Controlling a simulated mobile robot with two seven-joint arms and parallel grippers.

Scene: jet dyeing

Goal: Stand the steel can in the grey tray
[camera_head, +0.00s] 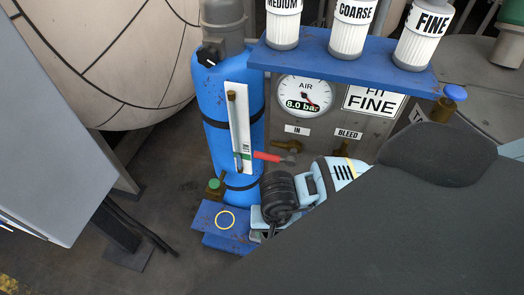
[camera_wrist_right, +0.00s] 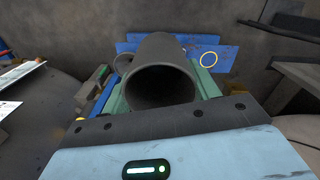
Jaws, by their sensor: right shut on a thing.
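In the right wrist view, a dark grey open-mouthed cylinder (camera_wrist_right: 160,77), by its shape the steel can, sits between the green fingers of my right gripper (camera_wrist_right: 160,95). Its round mouth faces the camera. The gripper is shut on it, above or in front of a blue plate. In the head view my right gripper (camera_head: 285,212) is near the foot of the blue cylinder, with a dark ribbed round part (camera_head: 278,196) beside it. I cannot tell if that part is the can. I cannot make out the grey tray. My left gripper is not in view.
The blue plate (camera_head: 208,238) with a yellow ring (camera_head: 225,220) is left of my right gripper; the blue cylinder (camera_head: 228,110) rises behind. A blue shelf (camera_head: 345,63) bears white filters. A gauge panel (camera_head: 302,125) is behind. Dark floor (camera_head: 150,190) is open at left.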

